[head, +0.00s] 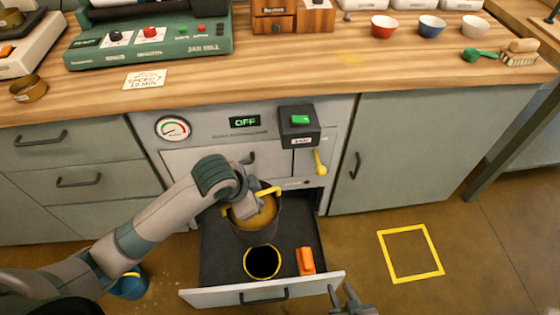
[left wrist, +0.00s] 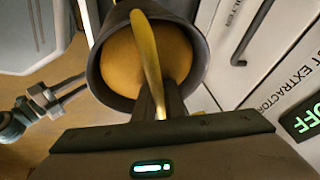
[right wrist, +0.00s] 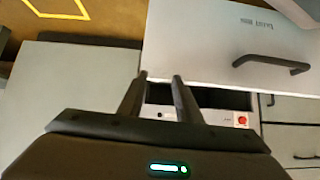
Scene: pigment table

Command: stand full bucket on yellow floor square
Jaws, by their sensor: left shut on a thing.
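The full bucket (head: 257,228) is dark grey with yellow-brown powder inside and a yellow handle. My left gripper (head: 252,208) is shut on the handle, and the bucket hangs over the open drawer. In the left wrist view the bucket (left wrist: 107,82) fills the middle, with the handle between the fingers of the left gripper (left wrist: 158,98). The yellow floor square (head: 410,253) is an outline on the brown floor at the right; part of it shows in the right wrist view (right wrist: 62,14). My right gripper (head: 345,296) is low and empty, its fingers apart (right wrist: 160,80).
The open drawer (head: 215,295) holds a dark round ring-edged opening (head: 262,262) and an orange block (head: 305,261). The extractor display (head: 245,122) reads OFF. A blue container (head: 129,285) stands on the floor at left. The floor around the square looks clear.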

